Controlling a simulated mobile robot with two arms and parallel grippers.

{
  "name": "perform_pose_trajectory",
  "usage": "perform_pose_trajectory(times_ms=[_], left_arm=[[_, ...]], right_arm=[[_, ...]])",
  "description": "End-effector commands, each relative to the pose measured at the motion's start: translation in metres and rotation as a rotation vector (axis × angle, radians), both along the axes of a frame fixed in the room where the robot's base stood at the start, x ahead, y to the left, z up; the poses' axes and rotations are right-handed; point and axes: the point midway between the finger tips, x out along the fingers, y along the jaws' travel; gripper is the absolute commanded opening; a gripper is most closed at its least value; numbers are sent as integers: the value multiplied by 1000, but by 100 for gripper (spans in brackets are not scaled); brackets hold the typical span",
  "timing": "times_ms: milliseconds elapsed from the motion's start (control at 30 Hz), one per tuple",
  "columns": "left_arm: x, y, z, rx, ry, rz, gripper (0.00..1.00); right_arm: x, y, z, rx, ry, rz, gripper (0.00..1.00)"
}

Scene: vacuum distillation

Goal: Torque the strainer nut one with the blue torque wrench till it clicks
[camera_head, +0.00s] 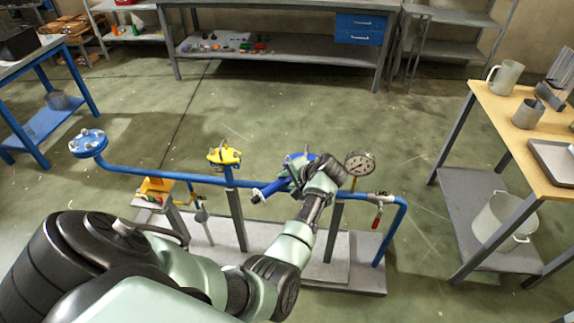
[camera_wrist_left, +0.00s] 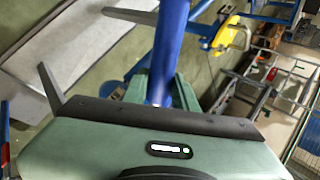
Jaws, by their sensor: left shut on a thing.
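My left gripper (camera_head: 291,181) is over the pipe rig and shut on the blue torque wrench (camera_head: 268,188). The wrench's blue handle sticks out to the left of the gripper. In the left wrist view the blue shaft (camera_wrist_left: 170,48) runs up from the gripper body. A blue flange (camera_head: 294,157) shows just behind the gripper, mostly covered by it. I cannot make out strainer nut one or whether the wrench head sits on a nut. My right gripper is not in view.
A pressure gauge (camera_head: 359,164) and a red-handled valve (camera_head: 377,212) stand close on the right. A wooden-topped table (camera_head: 500,125) is further right. Floor behind the rig is clear.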

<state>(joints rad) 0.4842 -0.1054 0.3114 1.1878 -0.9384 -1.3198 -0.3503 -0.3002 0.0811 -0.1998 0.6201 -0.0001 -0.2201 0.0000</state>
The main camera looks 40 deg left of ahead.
Motion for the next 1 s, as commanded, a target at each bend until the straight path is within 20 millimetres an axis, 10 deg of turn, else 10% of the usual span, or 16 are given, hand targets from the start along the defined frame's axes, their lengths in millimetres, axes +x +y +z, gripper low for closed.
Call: perform_pose_trajectory(times_ms=[1000], left_arm=[[6,29,2,6,-4,-148,0]], right_arm=[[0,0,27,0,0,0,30]])
